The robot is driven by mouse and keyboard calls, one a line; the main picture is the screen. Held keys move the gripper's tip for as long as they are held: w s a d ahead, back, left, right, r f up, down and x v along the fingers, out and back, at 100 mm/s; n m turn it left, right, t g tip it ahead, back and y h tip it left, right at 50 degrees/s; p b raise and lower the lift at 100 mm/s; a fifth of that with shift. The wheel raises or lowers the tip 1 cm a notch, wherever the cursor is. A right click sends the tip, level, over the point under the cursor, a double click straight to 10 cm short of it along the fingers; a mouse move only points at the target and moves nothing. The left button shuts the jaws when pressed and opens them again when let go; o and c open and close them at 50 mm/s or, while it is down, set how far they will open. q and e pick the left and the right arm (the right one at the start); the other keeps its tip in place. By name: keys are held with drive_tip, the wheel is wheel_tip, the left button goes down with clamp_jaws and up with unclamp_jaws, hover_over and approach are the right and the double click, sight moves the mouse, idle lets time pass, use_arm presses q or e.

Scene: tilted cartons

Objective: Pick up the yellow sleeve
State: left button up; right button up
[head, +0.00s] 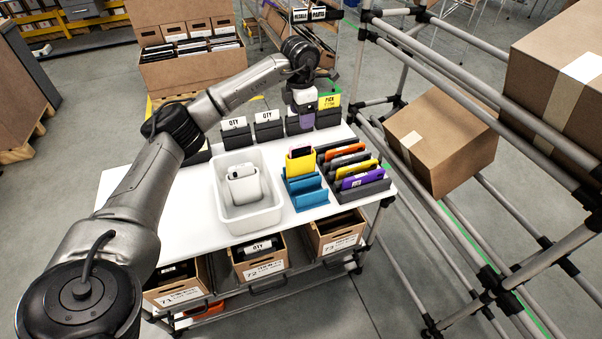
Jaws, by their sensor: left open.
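I cannot tell from the picture which one the task means. My left gripper (302,108) is open at the back of the table, above and behind both racks and apart from them. A purple and white item in a dark holder shows just below it; its fingertips are partly hard to make out. My right gripper is not in view.
The dark rack also holds orange, grey and purple sleeves (362,178). A white tub (222,205) with a white item (243,186) stands left of the blue rack. Dark card holders (268,131) line the back edge. A tilted carton (440,140) rests on the pipe rack at right.

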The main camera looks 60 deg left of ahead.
sight(300, 153)
use_arm(q)
drive_tip(key=f+b, duration=0.1)
drive_tip(key=f, duration=0.2)
drive_tip(key=f+b, duration=0.1)
drive_tip(key=f, duration=0.1)
drive_tip(key=f+b, duration=0.1)
drive_tip(key=f, duration=0.2)
drive_tip(key=shift+s+f, duration=0.25)
drive_tip(key=shift+f, duration=0.05)
drive_tip(key=shift+s+d+f+b, duration=0.15)
drive_tip(key=shift+f+b, duration=0.75)
drive_tip(key=shift+f, duration=0.45)
drive_tip(key=shift+d+f+b, duration=0.15)
drive_tip(key=shift+f+b, duration=0.75)
drive_tip(key=shift+f, duration=0.4)
drive_tip(key=shift+c, duration=0.3)
drive_tip(key=shift+c, duration=0.6)
drive_tip(key=c, duration=1.1)
